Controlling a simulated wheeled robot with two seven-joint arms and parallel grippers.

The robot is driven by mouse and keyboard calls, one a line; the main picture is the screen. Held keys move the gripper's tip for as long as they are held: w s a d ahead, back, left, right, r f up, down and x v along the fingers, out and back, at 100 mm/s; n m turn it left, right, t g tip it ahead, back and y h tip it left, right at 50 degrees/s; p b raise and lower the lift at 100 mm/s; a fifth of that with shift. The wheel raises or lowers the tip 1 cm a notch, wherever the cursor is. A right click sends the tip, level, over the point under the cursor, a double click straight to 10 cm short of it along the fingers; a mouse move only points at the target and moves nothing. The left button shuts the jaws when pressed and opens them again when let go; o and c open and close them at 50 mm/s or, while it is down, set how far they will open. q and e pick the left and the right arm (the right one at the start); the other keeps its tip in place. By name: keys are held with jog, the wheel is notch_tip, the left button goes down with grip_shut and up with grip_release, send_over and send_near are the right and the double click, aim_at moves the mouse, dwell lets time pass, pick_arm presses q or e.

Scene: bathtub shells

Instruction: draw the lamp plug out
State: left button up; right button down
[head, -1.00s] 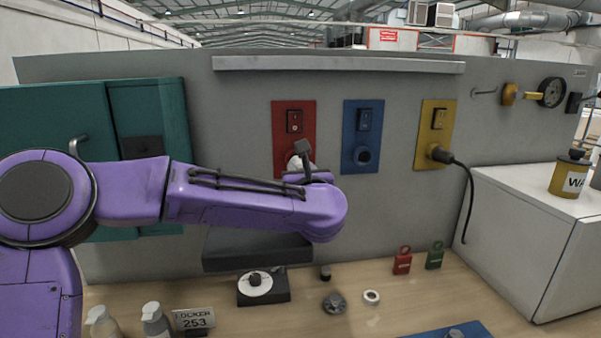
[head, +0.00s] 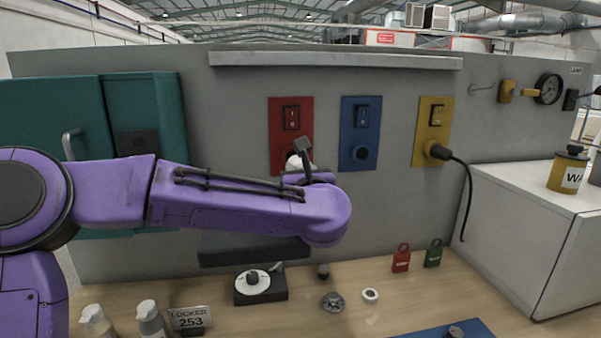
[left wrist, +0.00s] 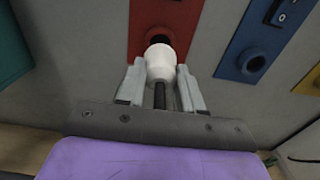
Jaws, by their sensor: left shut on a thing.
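A white plug (head: 293,163) is at the lower part of the red socket panel (head: 278,125) on the grey wall. My left gripper (head: 303,170) is shut on it, mostly hidden behind my purple forearm in the head view. In the left wrist view the white plug (left wrist: 160,62) sits between the two fingers, with a dark cord running back between them. The dark socket opening (left wrist: 160,36) shows just beyond the plug on the red panel (left wrist: 182,14). I cannot tell whether the plug's pins are still inside. My right gripper is not in view.
A blue socket panel (head: 361,115) is empty. A yellow panel (head: 424,120) holds a black plug (head: 438,152) with a hanging cord. A dark shelf (head: 255,250) lies below my forearm. A white cabinet (head: 515,235) stands right; several small items lie on the bench.

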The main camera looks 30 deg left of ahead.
pick_arm(q)
jog(key=shift+s+d+f+b, duration=0.1)
jog(key=shift+s+d+b, duration=0.3)
jog(key=shift+s+b, duration=0.1)
jog(key=shift+b+v, duration=0.6)
jog(key=shift+v, duration=0.85)
jog(key=shift+s+d, duration=0.25)
jog(key=shift+s, duration=0.1)
